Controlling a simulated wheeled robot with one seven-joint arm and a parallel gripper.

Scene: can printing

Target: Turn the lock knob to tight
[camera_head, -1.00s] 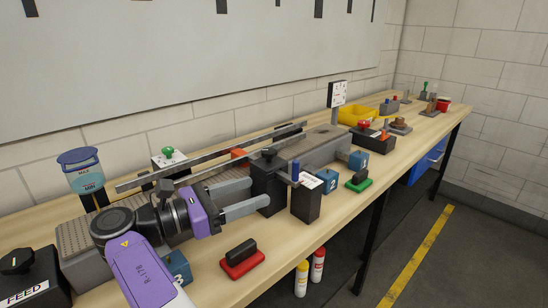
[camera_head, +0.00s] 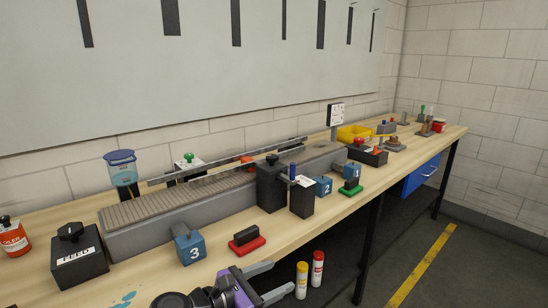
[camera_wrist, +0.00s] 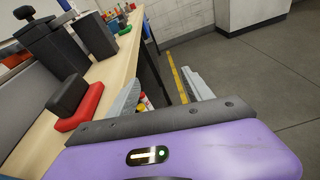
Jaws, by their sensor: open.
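A tall black block (camera_head: 271,187) with a black knob (camera_head: 271,159) on top stands at the front side of the conveyor. Beside it is a shorter black box (camera_head: 302,199) with a white label and an upright blue pin. I cannot read which knob is the lock knob or its setting. Another black knob (camera_head: 70,231) sits on a box marked FEED at the left. My gripper (camera_head: 268,282) is open and empty, low beyond the bench's front edge. It is apart from the knobs; its fingers also show in the wrist view (camera_wrist: 162,95).
A grey conveyor (camera_head: 150,230) with rails runs along the bench. Blue block 3 (camera_head: 189,247), a red-based black stamp (camera_head: 247,241), blue block 2 (camera_head: 323,187) and a green-based stamp (camera_head: 350,190) stand along the front. A yellow bin (camera_head: 353,133) is farther back.

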